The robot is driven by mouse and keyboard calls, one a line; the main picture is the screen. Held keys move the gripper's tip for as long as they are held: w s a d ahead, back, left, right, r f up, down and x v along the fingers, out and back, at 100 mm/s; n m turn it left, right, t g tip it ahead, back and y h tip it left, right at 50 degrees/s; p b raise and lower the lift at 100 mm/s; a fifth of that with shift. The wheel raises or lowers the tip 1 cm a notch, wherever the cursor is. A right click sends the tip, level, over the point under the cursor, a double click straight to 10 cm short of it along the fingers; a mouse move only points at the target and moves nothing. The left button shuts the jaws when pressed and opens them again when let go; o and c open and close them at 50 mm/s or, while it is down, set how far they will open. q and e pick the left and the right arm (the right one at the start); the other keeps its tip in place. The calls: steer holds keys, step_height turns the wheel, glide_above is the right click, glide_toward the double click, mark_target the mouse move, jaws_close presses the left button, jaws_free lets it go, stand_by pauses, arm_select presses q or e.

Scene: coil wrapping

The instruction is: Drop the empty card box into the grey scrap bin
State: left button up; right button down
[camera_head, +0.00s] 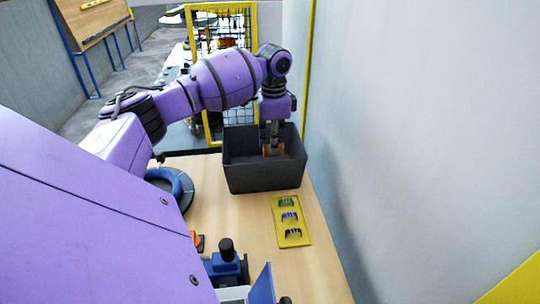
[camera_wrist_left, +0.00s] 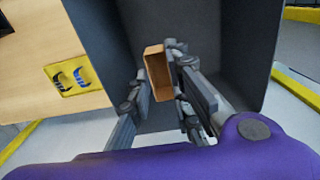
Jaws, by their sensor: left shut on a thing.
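The empty card box (camera_wrist_left: 158,75) is small, brown and open-topped. It sits between the fingers of my left gripper (camera_wrist_left: 162,88), which is shut on it. In the head view my left gripper (camera_head: 273,143) points down into the grey scrap bin (camera_head: 262,178), and the card box (camera_head: 273,151) shows at its fingertips, inside the bin's opening. The bin stands on the table's far right part. The wrist view shows the bin's dark wall (camera_wrist_left: 238,45) around the box. I cannot tell how far the box is from the bin floor. My right gripper is not in view.
A yellow plate (camera_head: 291,236) with green, blue and black clips lies in front of the bin. A blue ring (camera_head: 168,183) on a dark disc lies left. A blue device (camera_head: 227,264) stands near the front. A pale wall (camera_head: 420,130) rises at the right.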

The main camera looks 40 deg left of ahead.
arm_select(q)
step_height(320, 180, down, 7)
steer(key=shift+f, duration=0.1)
steer(key=shift+f, duration=0.15)
stand_by(0.3)
steer(key=shift+f, duration=0.4)
steer(key=o, duration=0.7)
steer(key=shift+o, duration=0.2)
steer(key=shift+r, duration=0.1)
step_height(320, 180, up, 13)
stand_by(0.4)
